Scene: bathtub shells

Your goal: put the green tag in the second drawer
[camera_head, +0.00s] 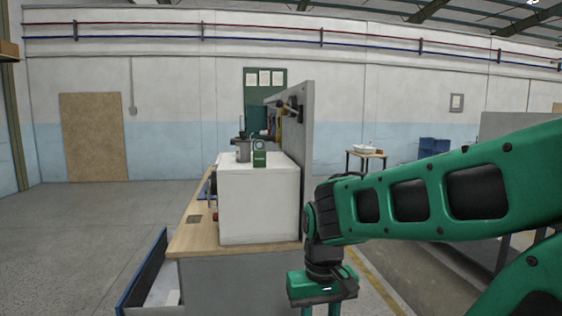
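A small dark green object (260,157) with a rounded top and a pale marking stands on the white box (259,205); I cannot tell for sure that it is the green tag. An open drawer (146,272) with a blue front sticks out to the left of the workbench, with something pale inside. I cannot tell which drawer in the stack it is. My gripper (320,309) points down at the bottom edge, right of the bench. Its fingers show a gap near their roots, but the tips are cut off, so what lies between them is hidden.
The white box stands on the wooden bench top (190,238). A dark grey cup (243,151) stands beside the green object. A grey upright panel (298,150) rises behind the box on the right. The floor at left is clear. A small table (366,156) stands farther back.

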